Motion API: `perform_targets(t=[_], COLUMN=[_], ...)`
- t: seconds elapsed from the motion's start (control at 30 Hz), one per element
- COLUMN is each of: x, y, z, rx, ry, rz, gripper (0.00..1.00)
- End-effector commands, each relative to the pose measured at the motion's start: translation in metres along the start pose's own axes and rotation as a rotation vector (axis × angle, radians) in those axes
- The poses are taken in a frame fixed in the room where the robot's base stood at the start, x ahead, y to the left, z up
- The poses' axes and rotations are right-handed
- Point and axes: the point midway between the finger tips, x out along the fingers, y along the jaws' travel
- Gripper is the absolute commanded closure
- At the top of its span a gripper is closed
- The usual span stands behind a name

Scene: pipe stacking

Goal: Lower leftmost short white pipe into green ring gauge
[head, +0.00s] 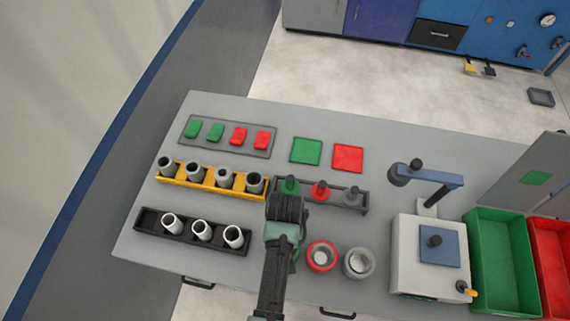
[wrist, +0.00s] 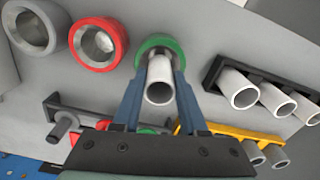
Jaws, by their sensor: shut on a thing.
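My gripper (wrist: 160,76) is shut on a short white pipe (wrist: 160,82), with one blue finger on each side. In the wrist view the pipe's open end faces the camera and its far end overlaps the opening of the green ring gauge (wrist: 178,44). I cannot tell how far, if at all, the pipe is inside the ring. In the head view my gripper and arm hide the pipe and most of the green ring. A black rack (head: 150,227) holds three other white pipes; its leftmost place is empty.
The red ring gauge (head: 322,256) and grey ring gauge (head: 359,263) stand to the right of the green one. A yellow rack (head: 213,187) of grey pipes and a dark rack with colored plugs (head: 320,191) stand behind. A white fixture (head: 405,250) is farther right.

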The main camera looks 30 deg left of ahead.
Motion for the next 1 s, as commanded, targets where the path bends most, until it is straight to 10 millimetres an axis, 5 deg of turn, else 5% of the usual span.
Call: perform_targets(t=[0.93, 0.97, 1.0], x=[0.0104, 0.0104, 0.0104], y=[0.0001, 0.0001, 0.0001], z=[-0.0003, -0.0003, -0.0003], rx=[0.0, 0.0, 0.0], ry=[0.001, 0.001, 0.001], rz=[0.0, 0.0, 0.0], gripper=[1.0, 0.54, 0.47])
